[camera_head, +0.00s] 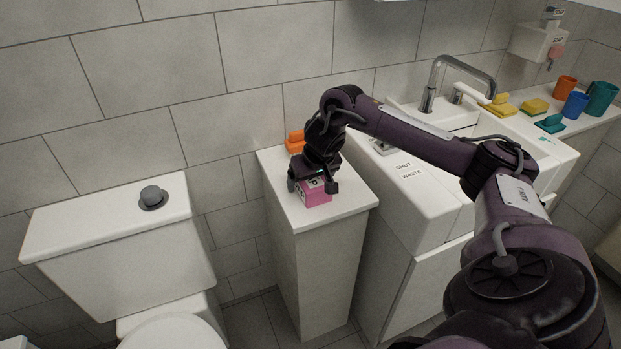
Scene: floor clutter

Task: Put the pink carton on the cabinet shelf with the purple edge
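The pink carton (316,197) is on the top of a narrow white cabinet (340,209), near its front edge. It has a small white and dark label on its upper side. My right gripper (313,186) is over the carton from above, with one finger on either side of it. I cannot tell whether the fingers press on the carton or stand just clear of it. The carton's back is hidden by the gripper. No cabinet shelf with a purple edge shows in this view. My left gripper is not in view.
An orange object (295,142) lies behind my gripper on the cabinet top. A toilet (120,240) stands to the left. A white basin with a tap (440,85) stands to the right, partly behind my arm. Sponges and cups (576,105) sit on the far right ledge.

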